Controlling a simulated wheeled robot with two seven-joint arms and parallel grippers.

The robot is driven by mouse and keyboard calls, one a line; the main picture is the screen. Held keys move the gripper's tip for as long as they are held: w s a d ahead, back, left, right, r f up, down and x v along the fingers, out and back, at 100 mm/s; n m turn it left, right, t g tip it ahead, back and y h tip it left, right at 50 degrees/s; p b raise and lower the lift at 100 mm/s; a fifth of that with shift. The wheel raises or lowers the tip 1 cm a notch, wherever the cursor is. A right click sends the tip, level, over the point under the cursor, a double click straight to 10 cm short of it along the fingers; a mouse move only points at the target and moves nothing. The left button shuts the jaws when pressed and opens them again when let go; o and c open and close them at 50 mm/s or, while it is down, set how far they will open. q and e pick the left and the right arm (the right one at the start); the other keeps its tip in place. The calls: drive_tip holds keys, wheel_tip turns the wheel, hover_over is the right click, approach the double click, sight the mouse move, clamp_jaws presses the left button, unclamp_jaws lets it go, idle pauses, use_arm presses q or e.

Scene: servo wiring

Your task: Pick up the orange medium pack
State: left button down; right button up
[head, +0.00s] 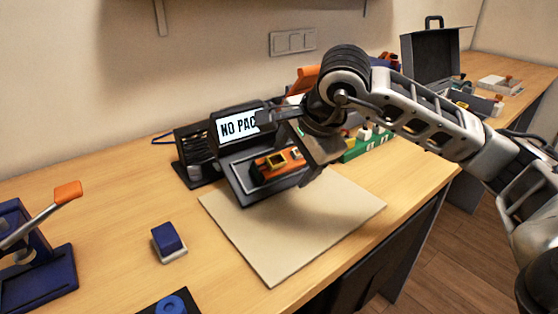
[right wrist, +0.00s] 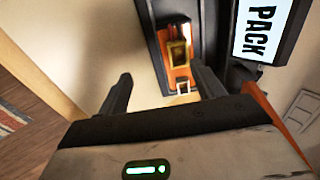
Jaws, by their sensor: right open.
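The orange medium pack (head: 277,164) lies in a dark tray (head: 240,188) in front of a screen reading "NO PAC", the rest covered by my right gripper. The pack has an orange body with a yellow-framed dark top part and a small pale end piece. It also shows in the right wrist view (right wrist: 179,72), ahead of the fingers. My right gripper (right wrist: 160,86) is open and empty, its two fingers apart. In the head view my right gripper (head: 287,148) hangs above and beside the tray, apart from the pack as far as I can tell. My left gripper is out of view.
A beige mat (head: 290,228) lies bare in front of the tray. A blue block (head: 167,238) sits at left, beside a blue lever press (head: 40,262) with an orange handle. A green board (head: 368,143) is behind my right arm. An open dark case (head: 430,60) stands at the back right.

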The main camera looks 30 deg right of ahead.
sight(277, 161)
drive_tip(key=w+p, duration=0.1)
drive_tip(key=w, duration=0.2)
drive_tip(key=shift+w+a+r, duration=0.1)
drive_tip(key=shift+w, duration=0.05)
drive_tip(key=x, duration=0.3)
drive_tip(key=c, duration=1.1)
clamp_jaws()
